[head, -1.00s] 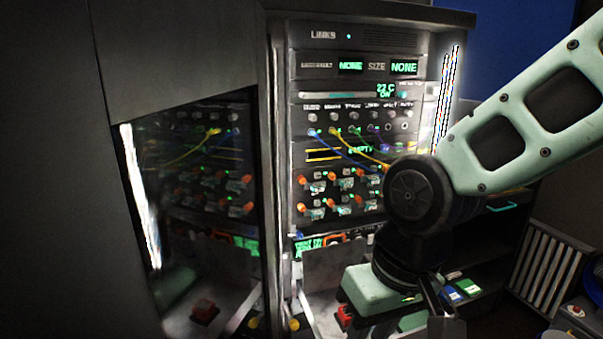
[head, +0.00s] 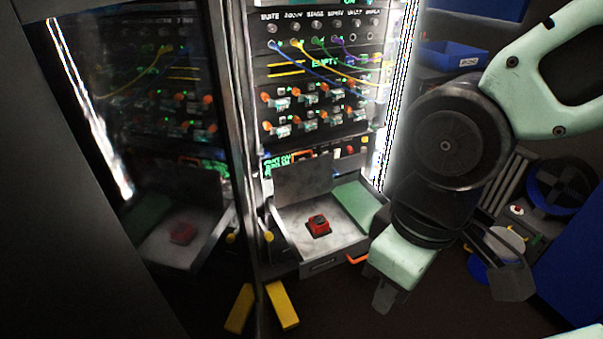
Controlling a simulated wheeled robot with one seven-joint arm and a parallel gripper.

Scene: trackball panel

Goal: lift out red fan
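A small red square block with a dark top (head: 318,226), which looks like the red fan, sits on the pale floor of an open drawer (head: 292,235) at the foot of the rack. It stands alone there, with nothing touching it from above. My gripper (head: 384,296) is to the right of the drawer and in front of it, pointing down, apart from the red block. Its mint-green hand hides the drawer's right front corner. One grey finger shows below the hand; its opening cannot be made out.
The rack (head: 310,95) with cables and orange-handled modules rises behind the drawer. A dark glossy door (head: 165,190) stands at the left and mirrors the drawer. Yellow blocks (head: 282,305) lie low in front. A blue bin (head: 452,56) and round blue items stand right.

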